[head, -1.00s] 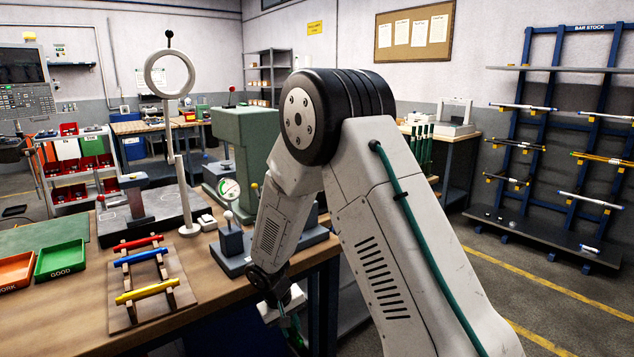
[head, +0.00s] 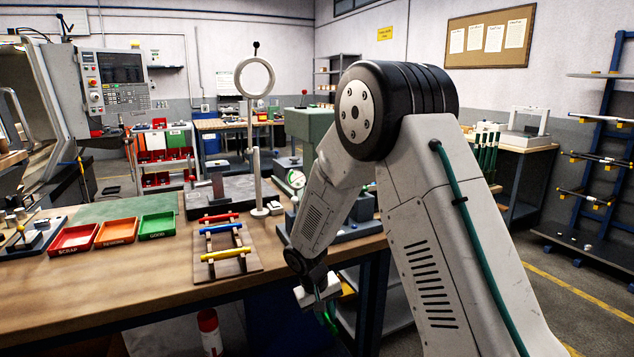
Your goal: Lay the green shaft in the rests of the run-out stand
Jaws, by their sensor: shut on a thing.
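My gripper (head: 318,292) is low in front of the bench edge, shut on the green shaft (head: 330,316). Only a short green part of the shaft shows below the jaws, hanging down beside the bench. The run-out stand (head: 358,231) appears to be the grey base on the bench's right end, with a round dial gauge (head: 296,179) beside it. My arm covers much of the stand, so its rests cannot be made out.
A wooden rack (head: 227,272) holds red, blue and yellow shafts. Red, orange and green trays (head: 157,226) lie to its left. A ring on a post (head: 254,78) stands behind. The bench front (head: 110,285) is clear. A red-capped canister (head: 209,330) is below.

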